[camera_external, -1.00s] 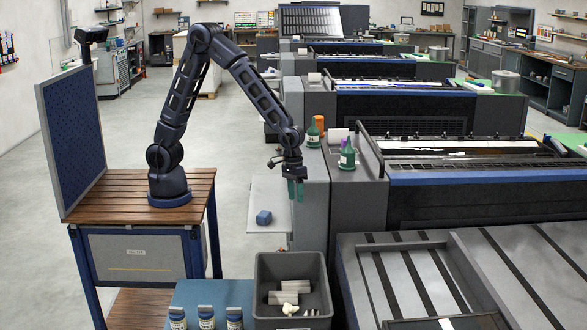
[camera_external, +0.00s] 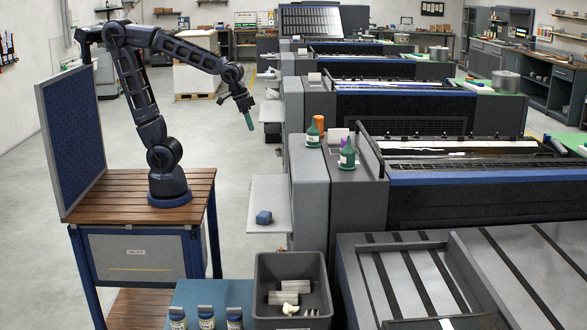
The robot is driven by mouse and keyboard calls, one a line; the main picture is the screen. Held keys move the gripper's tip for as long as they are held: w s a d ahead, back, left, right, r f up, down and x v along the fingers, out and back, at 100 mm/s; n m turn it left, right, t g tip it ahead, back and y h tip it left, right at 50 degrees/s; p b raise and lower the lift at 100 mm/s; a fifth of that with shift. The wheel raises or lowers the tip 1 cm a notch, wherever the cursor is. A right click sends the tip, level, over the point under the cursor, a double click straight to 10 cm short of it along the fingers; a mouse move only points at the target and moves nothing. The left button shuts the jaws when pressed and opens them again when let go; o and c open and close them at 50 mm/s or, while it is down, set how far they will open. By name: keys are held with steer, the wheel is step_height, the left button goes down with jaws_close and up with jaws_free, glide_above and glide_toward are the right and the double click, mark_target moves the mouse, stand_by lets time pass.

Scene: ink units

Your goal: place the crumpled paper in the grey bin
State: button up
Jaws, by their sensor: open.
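The grey bin (camera_external: 262,272) stands open at the front centre, beside a blue-topped surface. Inside it lie a small off-white crumpled lump (camera_external: 290,308), which looks like the crumpled paper, two pale grey rolls (camera_external: 284,297) and several small pale pieces. My gripper (camera_external: 249,121) hangs high over the floor, far behind and above the bin, with its green fingers tilted down and to the right. It is open and nothing shows between the fingers. The gap between them is hard to see from this side.
Green bottles (camera_external: 313,133) and an orange cylinder stand on the grey press unit. Several jars (camera_external: 206,318) stand left of the bin. The air around my gripper is clear.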

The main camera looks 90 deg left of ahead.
steer(key=s+a+r, duration=0.1)
steer(key=s+a, duration=0.2)
steer(key=s, duration=0.3)
steer(key=s+a+m+t, duration=0.1)
steer(key=s+a, duration=0.3)
steer(key=s, duration=0.3)
steer(key=shift+s+a+r+m+y, duration=0.2)
steer(key=shift+r+m+y, duration=0.1)
steer(key=shift+r+y, duration=0.1)
